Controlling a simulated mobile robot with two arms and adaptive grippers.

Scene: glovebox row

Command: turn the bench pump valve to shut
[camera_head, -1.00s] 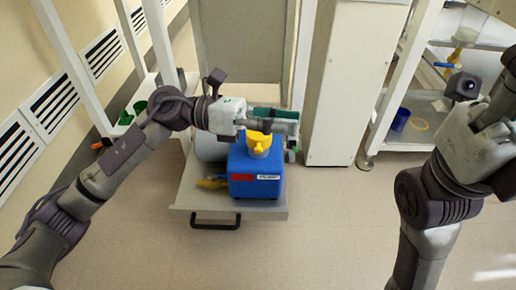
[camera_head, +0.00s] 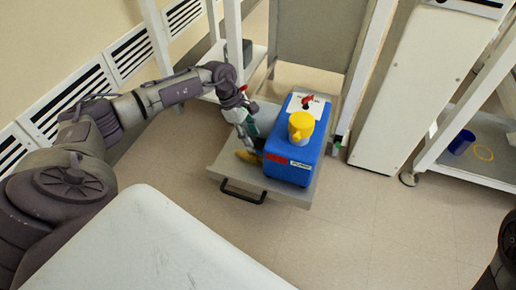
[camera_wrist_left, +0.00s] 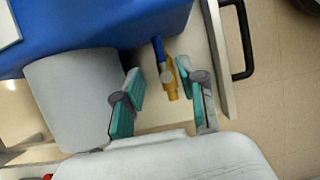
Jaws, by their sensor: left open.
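The blue bench pump (camera_head: 295,150) stands on a grey shelf. It has a yellow cap (camera_head: 301,126) and a red knob (camera_head: 307,100) on a white plate on top. A brass valve (camera_wrist_left: 169,82) with a blue lever (camera_wrist_left: 159,48) sits low at the pump's side; the lever points roughly along the brass body. In the head view the brass part (camera_head: 248,157) is partly hidden by my left gripper (camera_head: 251,138). In the left wrist view my left gripper (camera_wrist_left: 163,82) is open, one finger on each side of the valve, with visible gaps. My right gripper is out of view.
The shelf (camera_head: 226,170) has a black handle (camera_head: 242,195) at its front. White frame posts and a white cabinet (camera_head: 420,90) stand behind and right. A blue cup (camera_head: 461,142) is on a right shelf.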

